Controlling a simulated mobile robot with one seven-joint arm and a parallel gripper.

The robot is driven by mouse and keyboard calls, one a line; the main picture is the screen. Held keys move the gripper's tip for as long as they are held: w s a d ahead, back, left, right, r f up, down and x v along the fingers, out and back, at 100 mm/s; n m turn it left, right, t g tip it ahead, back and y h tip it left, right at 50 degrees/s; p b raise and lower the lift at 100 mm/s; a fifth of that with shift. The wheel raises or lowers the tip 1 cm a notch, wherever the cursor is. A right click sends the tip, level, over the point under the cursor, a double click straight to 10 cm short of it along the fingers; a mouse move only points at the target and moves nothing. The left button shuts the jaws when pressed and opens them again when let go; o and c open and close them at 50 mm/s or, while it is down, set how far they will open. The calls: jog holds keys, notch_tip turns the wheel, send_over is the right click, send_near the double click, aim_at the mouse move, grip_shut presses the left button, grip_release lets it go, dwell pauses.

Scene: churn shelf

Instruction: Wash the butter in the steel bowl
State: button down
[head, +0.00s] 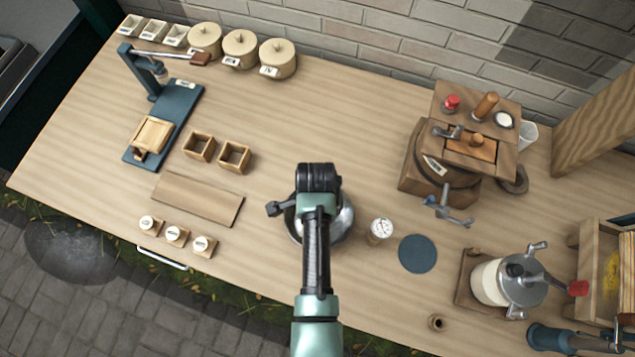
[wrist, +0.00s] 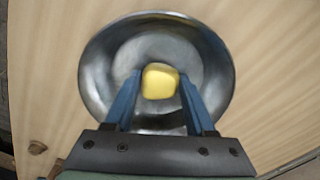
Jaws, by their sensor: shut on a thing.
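The steel bowl (wrist: 95,65) fills much of the wrist view and stands on the wooden table. In the head view, its rim (head: 349,222) shows only partly, because my arm covers most of it. The butter (wrist: 160,80) is a yellow rounded block between my fingertips, over the middle of the bowl. My gripper (wrist: 160,86) points down into the bowl, with its blue fingers shut on the butter. The butter is hidden in the head view. I cannot tell whether the butter touches the bowl's bottom.
A glass churn (head: 492,283) stands farther right. Small wooden boxes (head: 235,157) and a flat board (head: 198,199) lie left. The tabletop behind the bowl is clear.

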jog(key=shift+r+p, duration=3.75)
jog(key=shift+p, duration=0.1)
notch_tip(320, 180, up, 4)
jog(key=p, duration=0.4)
jog(key=shift+f, duration=0.1)
